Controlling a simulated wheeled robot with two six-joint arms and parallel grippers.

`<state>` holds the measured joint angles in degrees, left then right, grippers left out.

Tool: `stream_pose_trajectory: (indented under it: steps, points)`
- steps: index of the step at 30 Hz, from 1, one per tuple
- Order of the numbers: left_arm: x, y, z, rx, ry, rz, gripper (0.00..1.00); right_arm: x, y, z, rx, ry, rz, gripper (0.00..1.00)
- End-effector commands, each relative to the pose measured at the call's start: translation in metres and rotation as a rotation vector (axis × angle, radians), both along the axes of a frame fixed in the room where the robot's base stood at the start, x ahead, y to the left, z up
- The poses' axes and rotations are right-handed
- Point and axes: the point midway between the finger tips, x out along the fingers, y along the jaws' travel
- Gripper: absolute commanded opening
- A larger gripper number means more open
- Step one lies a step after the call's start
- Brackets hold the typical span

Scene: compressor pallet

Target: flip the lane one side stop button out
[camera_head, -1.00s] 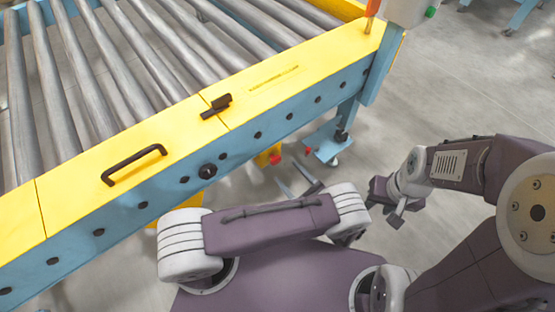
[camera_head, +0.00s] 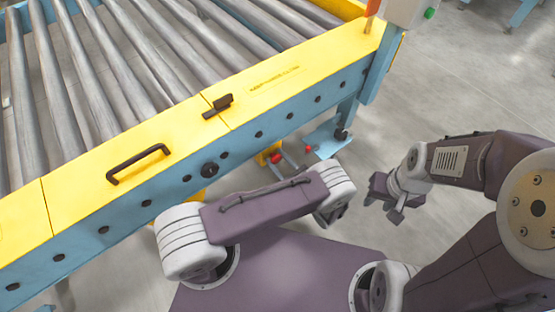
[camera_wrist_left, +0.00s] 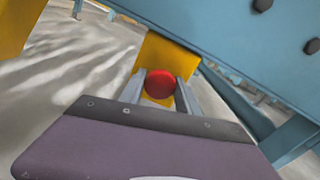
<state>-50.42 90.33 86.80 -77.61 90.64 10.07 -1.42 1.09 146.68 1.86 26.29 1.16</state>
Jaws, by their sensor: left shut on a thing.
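A round red stop button (camera_wrist_left: 160,86) sits in front of a yellow plate in the left wrist view. In the head view a red button (camera_head: 277,158) shows at a yellow box (camera_head: 266,153) below the conveyor's side rail. My left gripper (camera_head: 280,163) has reached under the rail to this button. In the left wrist view the left gripper (camera_wrist_left: 160,88) has one finger on each side of the button and is shut on it. My right gripper (camera_head: 384,206) hangs clear of everything over the floor, its fingers apart and empty.
The yellow-topped conveyor rail (camera_head: 90,195) with its blue side runs above my left gripper. A black handle (camera_head: 138,163) and a black latch (camera_head: 218,106) are on top. Another red knob (camera_head: 308,149) sits by the blue leg foot (camera_head: 330,142). Open floor lies to the right.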

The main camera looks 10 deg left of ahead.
Motion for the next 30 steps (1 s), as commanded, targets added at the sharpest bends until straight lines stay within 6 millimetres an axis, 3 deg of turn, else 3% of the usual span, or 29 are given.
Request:
stream_pose_trajectory:
  steps: [12,13,15,25,30]
  points:
    - [-0.008,-0.01,-0.001,0.0,0.002,0.001,0.0,0.0,0.0,0.001,0.0,0.0,0.0,0.36]
    - [-0.008,-0.01,-0.001,0.0,0.002,0.001,0.41,0.0,0.0,0.001,0.0,0.0,0.0,0.36]
    - [-0.008,-0.01,-0.001,0.0,0.001,0.0,0.61,0.0,0.0,0.001,0.0,0.0,0.0,0.36]
    - [-0.009,-0.012,-0.001,-0.001,0.001,0.0,0.61,0.0,0.0,0.0,0.0,0.0,0.0,0.36]
    - [-0.027,-0.037,-0.004,-0.003,-0.001,-0.005,0.61,0.0,0.0,-0.01,0.0,0.0,0.0,0.36]
